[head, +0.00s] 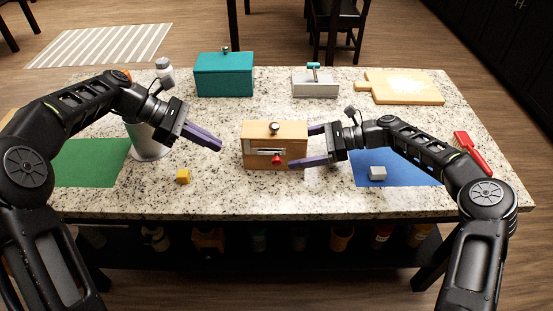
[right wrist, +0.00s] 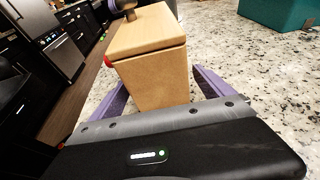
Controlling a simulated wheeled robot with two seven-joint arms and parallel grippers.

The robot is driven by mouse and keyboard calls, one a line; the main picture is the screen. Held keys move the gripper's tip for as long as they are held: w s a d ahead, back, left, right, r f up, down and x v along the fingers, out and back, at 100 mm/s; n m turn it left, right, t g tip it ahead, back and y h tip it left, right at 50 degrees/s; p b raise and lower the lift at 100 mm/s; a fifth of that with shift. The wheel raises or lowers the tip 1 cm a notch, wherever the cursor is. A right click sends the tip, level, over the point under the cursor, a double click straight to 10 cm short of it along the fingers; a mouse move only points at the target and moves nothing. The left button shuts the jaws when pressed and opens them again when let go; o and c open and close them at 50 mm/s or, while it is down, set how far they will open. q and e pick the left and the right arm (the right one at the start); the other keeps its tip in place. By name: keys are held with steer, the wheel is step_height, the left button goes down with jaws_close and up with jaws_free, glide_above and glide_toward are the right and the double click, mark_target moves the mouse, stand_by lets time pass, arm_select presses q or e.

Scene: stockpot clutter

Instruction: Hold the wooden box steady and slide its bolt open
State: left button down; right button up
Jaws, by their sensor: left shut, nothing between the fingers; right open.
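The wooden box (head: 258,133) stands at the middle of the counter, with a dark knob (head: 274,128) at its top. Its front carries a metal bolt (head: 264,151) with a red knob (head: 277,160). My right gripper (head: 302,146) is open at the box's right end, one finger behind and one in front. In the right wrist view the box (right wrist: 155,78) stands between the two spread purple fingers, with a gap beside it. My left gripper (head: 219,146) is shut and empty, left of the box and apart from it.
A teal box (head: 223,78) and a grey box with a teal handle (head: 315,88) stand behind. A cutting board (head: 405,88) lies back right. A yellow cube (head: 183,176) sits front left, a pale cube (head: 377,172) on the blue mat (head: 400,175). A metal pot (head: 148,145) stands behind my left arm.

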steer(key=shift+d, duration=0.1)
steer(key=v, duration=0.7)
steer(key=shift+d+r, duration=0.1)
steer(key=shift+d, duration=0.05)
stand_by(0.5)
